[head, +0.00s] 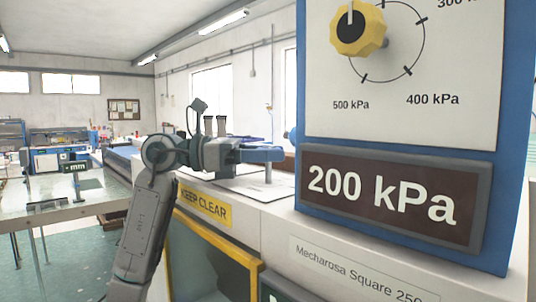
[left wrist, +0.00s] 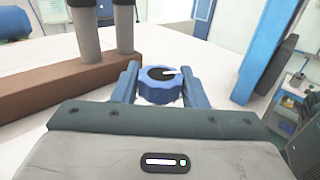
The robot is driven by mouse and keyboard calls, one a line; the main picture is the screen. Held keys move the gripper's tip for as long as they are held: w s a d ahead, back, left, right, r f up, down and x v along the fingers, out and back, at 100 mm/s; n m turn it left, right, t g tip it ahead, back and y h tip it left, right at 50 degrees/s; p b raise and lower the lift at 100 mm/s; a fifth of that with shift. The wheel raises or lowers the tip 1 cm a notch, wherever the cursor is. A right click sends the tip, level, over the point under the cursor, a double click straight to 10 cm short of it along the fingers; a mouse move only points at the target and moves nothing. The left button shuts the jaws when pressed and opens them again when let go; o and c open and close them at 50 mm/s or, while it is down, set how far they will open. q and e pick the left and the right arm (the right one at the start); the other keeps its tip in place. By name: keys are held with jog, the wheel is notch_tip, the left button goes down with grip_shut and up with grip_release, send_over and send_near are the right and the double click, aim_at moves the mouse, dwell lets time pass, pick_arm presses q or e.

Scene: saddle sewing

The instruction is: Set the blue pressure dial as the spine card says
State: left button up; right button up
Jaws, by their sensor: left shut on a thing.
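A blue scalloped dial (left wrist: 160,85) with a dark face and a white pointer shows in the left wrist view. The pointer lies toward the right of that picture. My left gripper (left wrist: 159,88) is shut on the dial, one blue finger on each side. In the head view the gripper (head: 266,154) reaches in from the left over the white worktop, and I cannot make out the dial there. A display (head: 393,197) reads "200 kPa". I cannot identify the spine card. My right gripper is out of both views.
A blue-edged panel (head: 400,125) with a yellow knob (head: 358,28) and kPa marks stands close at right. A "Mecharosa Square 250" label (head: 362,275) is cut off below. A "KEEP CLEAR" sign (head: 204,205) is on the bench front. A brown block (left wrist: 60,90) with grey posts lies left of the dial.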

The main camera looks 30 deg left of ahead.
pick_arm(q)
jog(key=shift+m+g, duration=0.4)
jog(key=shift+g, duration=0.1)
jog(key=o, duration=1)
jog(key=shift+a, duration=0.1)
jog(key=shift+a+f, duration=0.1)
jog(key=shift+a, duration=0.2)
jog(key=b+v, duration=0.4)
jog(key=v, duration=0.4)
jog(key=shift+s+a+f, duration=0.15)
jog(key=shift+a+f, duration=0.05)
jog(key=shift+a, duration=0.15)
jog(key=shift+s+a+r, duration=0.15)
jog(key=shift+s+a, duration=0.15)
jog(key=shift+a, duration=0.3)
